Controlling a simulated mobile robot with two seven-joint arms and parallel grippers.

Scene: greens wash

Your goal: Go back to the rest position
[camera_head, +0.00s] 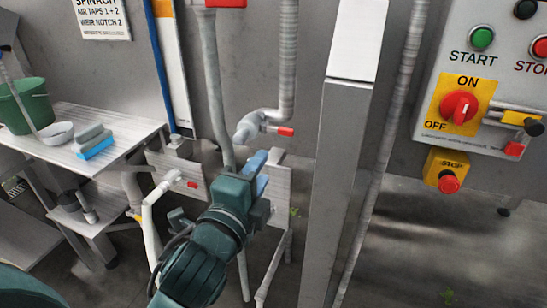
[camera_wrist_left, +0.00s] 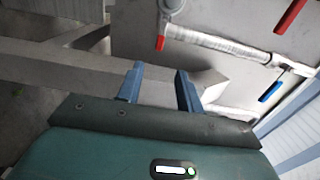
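My left arm reaches up from the bottom of the head view, and its teal left gripper (camera_head: 258,168) is in front of the pipes and grey metal framework. In the left wrist view the two blue fingers of the left gripper (camera_wrist_left: 158,88) stand apart with a gap between them. Nothing is held between them. Beyond the fingers is a grey metal beam. My right gripper is in neither view.
A control panel (camera_head: 470,140) with a red rotary switch (camera_head: 460,107) is at the right. A grey post (camera_head: 338,190) stands right of my left gripper. Pipes with red-handled valves (camera_head: 285,131) are close behind it.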

